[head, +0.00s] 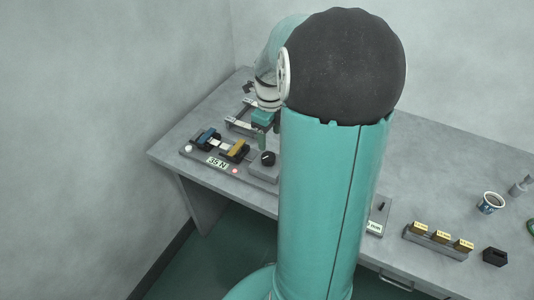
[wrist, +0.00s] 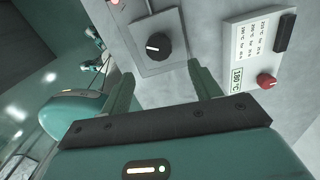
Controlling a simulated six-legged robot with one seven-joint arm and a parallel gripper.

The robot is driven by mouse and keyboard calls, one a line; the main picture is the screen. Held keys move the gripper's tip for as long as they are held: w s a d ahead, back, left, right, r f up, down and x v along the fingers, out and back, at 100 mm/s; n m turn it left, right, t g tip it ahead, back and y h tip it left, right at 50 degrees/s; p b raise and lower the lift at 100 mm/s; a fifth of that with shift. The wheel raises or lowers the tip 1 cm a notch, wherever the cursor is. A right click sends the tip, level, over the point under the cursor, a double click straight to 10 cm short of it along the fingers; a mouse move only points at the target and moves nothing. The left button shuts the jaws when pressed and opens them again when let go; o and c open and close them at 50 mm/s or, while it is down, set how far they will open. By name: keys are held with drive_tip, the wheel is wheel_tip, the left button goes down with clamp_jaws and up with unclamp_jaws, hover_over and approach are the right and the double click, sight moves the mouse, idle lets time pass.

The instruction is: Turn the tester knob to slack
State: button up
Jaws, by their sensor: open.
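The tester knob is a round black knob (wrist: 158,46) with a white pointer line, on a grey square plate in the wrist view. It also shows in the head view (head: 268,158) at the right end of the tester (head: 213,161), which reads "35 N". My gripper (wrist: 160,82) is open, its two teal fingers apart, with the knob ahead of the fingertips and between them in the picture. I cannot tell how far it is from the knob. In the head view my gripper (head: 262,140) is just behind the knob, partly hidden by my arm.
On the bench's right stand a labelled block rack (head: 437,243), a black block (head: 495,257) and a cup (head: 491,203).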

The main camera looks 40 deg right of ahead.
sight(268, 156)
wheel_tip(268, 156, down, 9)
drive_tip(key=shift+w+a+r, duration=0.1)
drive_tip(key=shift+w+r, duration=0.05)
drive_tip(key=shift+r, duration=0.05)
drive_tip(key=shift+c, duration=0.2)
drive_tip(key=c, duration=0.9)
